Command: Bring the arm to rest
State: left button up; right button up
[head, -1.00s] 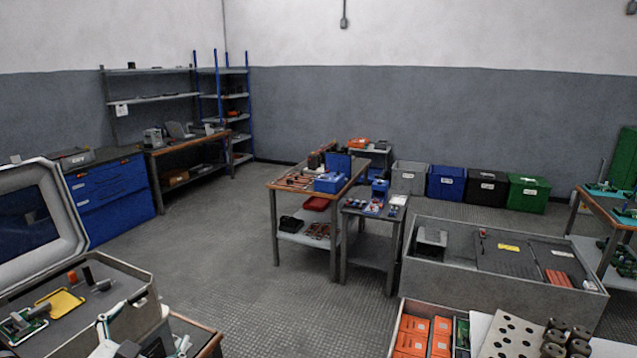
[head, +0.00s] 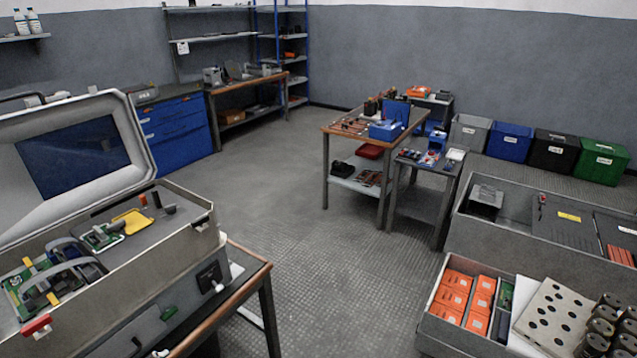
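Neither of my grippers shows clearly in the head view. A small pale piece at the bottom edge, below the open case, is too cut off to identify. The open grey case (head: 180,255) stands at the left on a wooden-topped bench (head: 254,290). Its lid (head: 110,185), with a dark blue panel, is raised.
At the lower right are an open bin of orange boxes (head: 454,283), a white plate with holes (head: 556,316) and a large grey crate (head: 480,235). A work table (head: 340,132) stands mid-room. Blue drawers (head: 180,130) are at the back left. The floor (head: 270,190) between is clear.

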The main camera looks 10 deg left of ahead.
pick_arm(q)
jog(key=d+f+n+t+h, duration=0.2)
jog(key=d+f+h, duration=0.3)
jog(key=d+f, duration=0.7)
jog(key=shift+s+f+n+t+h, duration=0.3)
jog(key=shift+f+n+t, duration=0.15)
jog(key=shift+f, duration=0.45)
